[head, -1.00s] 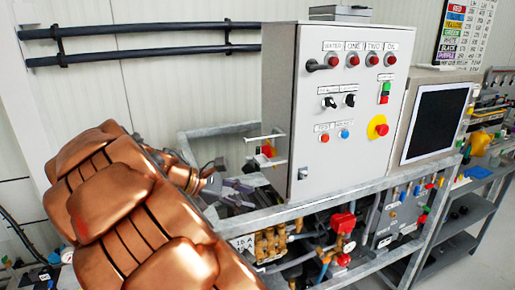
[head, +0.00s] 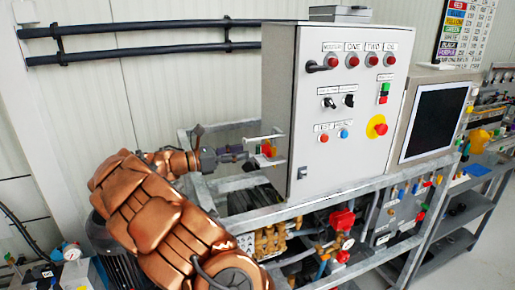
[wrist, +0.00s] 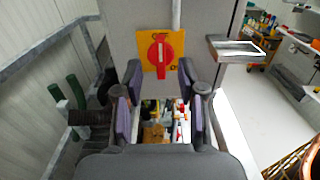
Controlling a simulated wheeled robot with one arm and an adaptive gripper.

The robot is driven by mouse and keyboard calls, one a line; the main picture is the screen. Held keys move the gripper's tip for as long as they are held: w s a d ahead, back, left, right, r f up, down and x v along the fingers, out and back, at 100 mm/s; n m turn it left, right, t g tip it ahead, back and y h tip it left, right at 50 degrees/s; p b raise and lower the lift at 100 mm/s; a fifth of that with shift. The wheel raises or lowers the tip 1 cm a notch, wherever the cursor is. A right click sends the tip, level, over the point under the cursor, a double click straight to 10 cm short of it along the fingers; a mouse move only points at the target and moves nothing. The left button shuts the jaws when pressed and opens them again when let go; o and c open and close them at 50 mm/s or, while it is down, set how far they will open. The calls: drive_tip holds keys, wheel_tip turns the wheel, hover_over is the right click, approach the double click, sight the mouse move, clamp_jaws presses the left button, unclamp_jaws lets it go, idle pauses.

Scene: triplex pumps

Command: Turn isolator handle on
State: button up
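The isolator handle (wrist: 160,54) is a red rotary knob with an upright grip bar on a yellow square plate (wrist: 175,40), on the side of the grey control cabinet (wrist: 207,28). In the head view the handle (head: 267,149) shows as a small red and yellow patch at the cabinet's left side. My gripper (wrist: 159,72) is open, its two purple-padded fingers apart on the left and right, with the handle in the gap between and just beyond their tips. Nothing is held. In the head view my gripper (head: 238,154) is close to the handle; contact cannot be told.
A metal frame rail (head: 330,205) runs below the cabinet, with pipes, valves and a red fitting (head: 342,220) under it. A ledge (wrist: 235,47) juts out at the right in the wrist view. Dark wall pipes (head: 150,28) run behind.

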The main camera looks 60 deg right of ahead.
drive_tip(key=p+x, duration=0.1)
drive_tip(key=x, duration=0.5)
drive_tip(key=shift+d, duration=0.15)
drive_tip(key=shift+s, duration=0.15)
clamp_jaws()
